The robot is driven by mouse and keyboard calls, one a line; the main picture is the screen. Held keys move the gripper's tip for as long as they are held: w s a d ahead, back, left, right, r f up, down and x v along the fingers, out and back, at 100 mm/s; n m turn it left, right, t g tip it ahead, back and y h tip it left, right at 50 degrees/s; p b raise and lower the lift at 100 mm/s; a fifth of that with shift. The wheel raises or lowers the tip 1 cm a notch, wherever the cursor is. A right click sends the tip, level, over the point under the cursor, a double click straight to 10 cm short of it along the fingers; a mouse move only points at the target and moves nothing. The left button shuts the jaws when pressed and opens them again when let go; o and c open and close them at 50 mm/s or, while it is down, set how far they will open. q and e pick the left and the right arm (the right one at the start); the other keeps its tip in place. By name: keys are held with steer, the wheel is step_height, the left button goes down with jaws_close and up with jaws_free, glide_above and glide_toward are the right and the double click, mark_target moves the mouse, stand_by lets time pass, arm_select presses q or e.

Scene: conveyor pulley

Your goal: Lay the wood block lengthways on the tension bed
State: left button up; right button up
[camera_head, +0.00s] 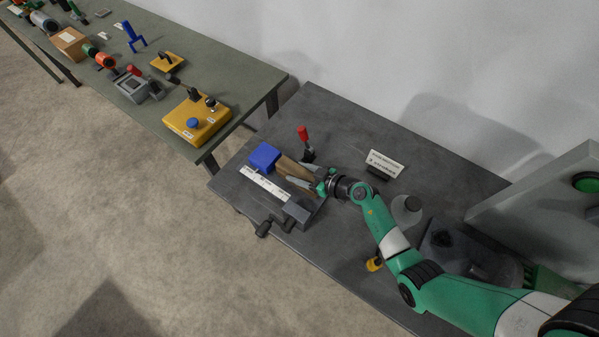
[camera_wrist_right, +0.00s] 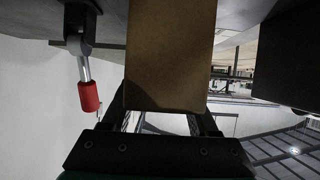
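The wood block (camera_head: 292,168) is brown and lies between the blue block and my right gripper in the head view. My right gripper (camera_head: 308,181) is around its near end, with a finger along each side. In the right wrist view the block (camera_wrist_right: 170,55) fills the space between the fingers (camera_wrist_right: 165,118), and they appear closed on it. The tension bed has a white scale strip (camera_head: 264,184), a blue block (camera_head: 264,156) at its far-left end and a grey block (camera_head: 297,211) at its near end. Whether the wood block touches the bed is unclear. My left gripper is out of view.
A red-handled clamp (camera_head: 304,139) stands just behind the bed; its handle (camera_wrist_right: 88,96) also shows in the right wrist view. A crank (camera_head: 268,227) sticks out at the table's front edge. A small sign (camera_head: 384,164) stands to the right. A green bench (camera_head: 231,80) is at left.

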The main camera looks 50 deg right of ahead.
steer(key=o, duration=0.3)
steer(key=shift+s+d+r+p, duration=0.1)
steer(key=shift+s+r+p, duration=0.15)
steer(key=shift+r+p, duration=0.1)
steer(key=p+v, duration=0.5)
steer(key=v, duration=0.6)
steer(key=shift+s+f, duration=0.1)
steer(key=shift+s, duration=0.15)
